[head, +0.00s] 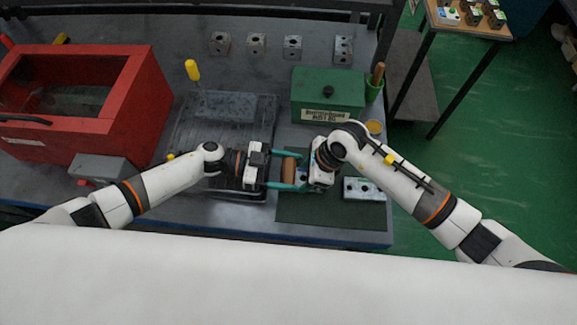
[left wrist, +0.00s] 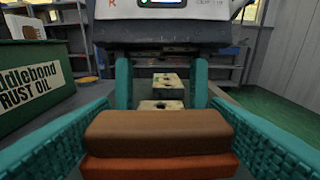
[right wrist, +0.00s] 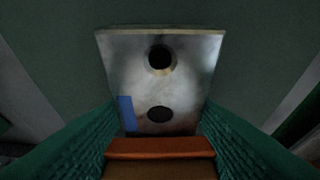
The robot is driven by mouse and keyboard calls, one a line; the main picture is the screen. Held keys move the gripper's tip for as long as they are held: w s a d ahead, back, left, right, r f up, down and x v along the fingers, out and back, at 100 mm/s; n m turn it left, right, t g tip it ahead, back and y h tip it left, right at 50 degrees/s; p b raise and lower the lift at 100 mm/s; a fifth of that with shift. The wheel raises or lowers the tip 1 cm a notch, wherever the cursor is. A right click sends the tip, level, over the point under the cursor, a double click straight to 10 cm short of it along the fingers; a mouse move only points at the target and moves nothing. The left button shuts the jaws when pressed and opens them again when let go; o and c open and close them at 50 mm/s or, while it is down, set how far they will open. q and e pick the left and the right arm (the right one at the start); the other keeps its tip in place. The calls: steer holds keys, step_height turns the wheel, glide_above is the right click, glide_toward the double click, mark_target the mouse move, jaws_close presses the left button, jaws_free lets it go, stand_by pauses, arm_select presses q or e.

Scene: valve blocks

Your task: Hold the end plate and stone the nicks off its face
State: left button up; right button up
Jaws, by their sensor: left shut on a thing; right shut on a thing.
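The brown and orange sharpening stone (head: 289,168) lies across between the teal fingers of my left gripper (head: 287,172), which is shut on it. The left wrist view shows the stone (left wrist: 160,135) close up. My right gripper (right wrist: 160,140) points down just right of it, shut with the brown-orange stone (right wrist: 160,148) between its fingers. Its lower fingertips are hidden behind the stone in the left wrist view. The end plate (head: 364,188), pale metal with holes, lies on the dark mat right of my right gripper. The right wrist view shows the plate (right wrist: 160,85) with two holes and a blue patch.
A green rust-oil box (head: 328,93) stands behind, with a green cup (head: 375,88) and a yellowish tin (head: 375,127) beside it. Several metal blocks (head: 256,45) line the back. A dark tray (head: 182,140) and a red bin (head: 135,100) are left.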

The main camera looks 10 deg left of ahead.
arm_select(q)
steer(key=shift+r, duration=3.55)
steer(key=shift+f, duration=0.15)
steer(key=shift+f, duration=3.1)
steer(key=shift+f, duration=0.25)
steer(key=shift+w, duration=0.15)
